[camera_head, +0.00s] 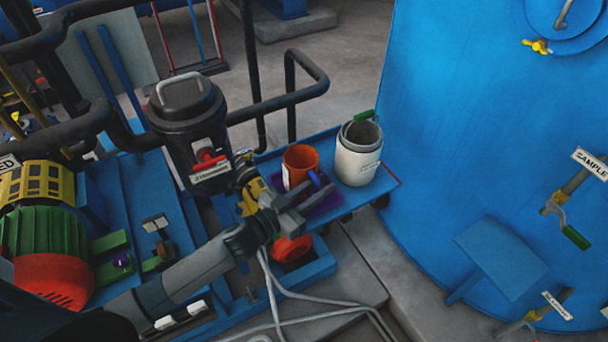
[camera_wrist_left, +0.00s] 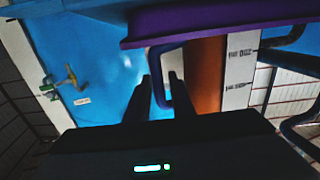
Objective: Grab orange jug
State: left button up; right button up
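The orange jug (camera_head: 301,157) stands upright on a purple tray (camera_head: 325,206), with its blue handle (camera_head: 315,180) facing my left gripper (camera_head: 312,208). A white label strip shows on its side. In the left wrist view, the orange jug wall (camera_wrist_left: 207,72) appears beyond the fingers, and its blue handle (camera_wrist_left: 154,68) shows between my left fingertips (camera_wrist_left: 161,76). The fingers are apart, one on each side of the handle in that view; contact is not clear. My left gripper hides part of the tray. My right gripper is not in view.
A white container (camera_head: 357,162) with a grey inner vessel stands right of the jug on the blue shelf (camera_head: 378,187). A black-lidded vessel (camera_head: 190,120) stands left, close to my arm. A large blue tank (camera_head: 470,130) fills the right. Dark pipes (camera_head: 285,100) run behind the shelf.

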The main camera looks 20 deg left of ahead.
pick_arm(q)
jog(key=shift+p+x, duration=0.4)
jog(key=shift+x, duration=1.15)
jog(key=shift+d, duration=0.1)
grip_shut()
